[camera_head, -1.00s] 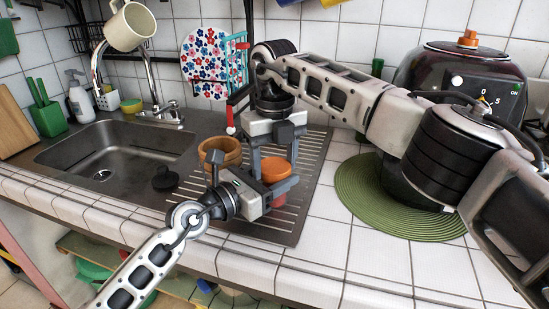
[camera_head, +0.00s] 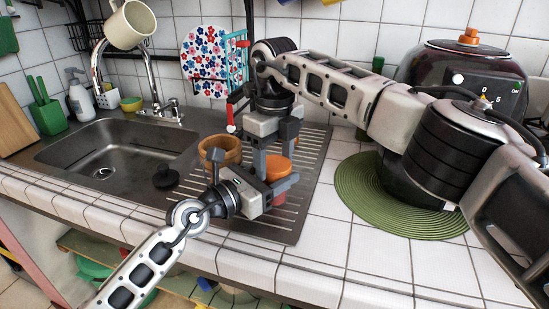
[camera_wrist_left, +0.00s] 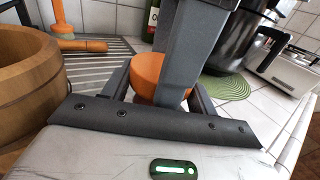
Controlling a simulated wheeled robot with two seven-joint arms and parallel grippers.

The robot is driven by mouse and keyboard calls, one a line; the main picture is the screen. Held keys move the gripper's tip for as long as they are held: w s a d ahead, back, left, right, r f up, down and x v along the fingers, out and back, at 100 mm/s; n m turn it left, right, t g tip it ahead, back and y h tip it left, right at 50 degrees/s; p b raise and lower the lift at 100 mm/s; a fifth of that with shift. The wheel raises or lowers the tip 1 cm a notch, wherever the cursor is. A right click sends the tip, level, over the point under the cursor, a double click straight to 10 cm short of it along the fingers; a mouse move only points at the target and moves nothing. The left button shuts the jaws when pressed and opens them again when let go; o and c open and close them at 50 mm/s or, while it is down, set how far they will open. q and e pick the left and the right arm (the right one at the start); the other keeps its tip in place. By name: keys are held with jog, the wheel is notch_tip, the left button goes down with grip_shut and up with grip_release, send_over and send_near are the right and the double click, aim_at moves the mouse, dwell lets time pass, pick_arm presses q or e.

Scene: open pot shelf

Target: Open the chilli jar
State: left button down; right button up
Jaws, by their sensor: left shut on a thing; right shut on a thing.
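The chilli jar stands on the ribbed drainboard (camera_head: 310,170), right of the sink. Its orange lid (camera_head: 279,168) shows between my grippers, with a little of its reddish body (camera_head: 279,198) below. My left gripper (camera_head: 272,187) comes in low from the front and is shut on the jar's body. My right gripper (camera_head: 273,163) points down from above and is shut on the lid. In the left wrist view the orange lid (camera_wrist_left: 147,74) is partly hidden behind a dark finger of my right gripper (camera_wrist_left: 188,60). The lid still appears to sit on the jar.
A wooden pot (camera_head: 222,150) stands close left of the jar; it also shows in the left wrist view (camera_wrist_left: 35,85). A black stopper (camera_head: 166,178) lies beside the sink (camera_head: 120,150). A dark cooker (camera_head: 450,70) on a green mat (camera_head: 360,200) stands right.

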pick_arm(q)
jog(key=shift+a+f, duration=0.1)
dwell(0.6)
pick_arm(e)
jog(key=o, duration=1.1)
jog(key=shift+r, duration=0.1)
notch_tip(320, 180, up, 4)
jog(key=shift+r, duration=0.2)
jog(key=shift+c, duration=0.5)
notch_tip(320, 180, up, 3)
jog(key=m, duration=0.3)
jog(key=shift+m, duration=0.4)
jog(key=shift+f, duration=3.85)
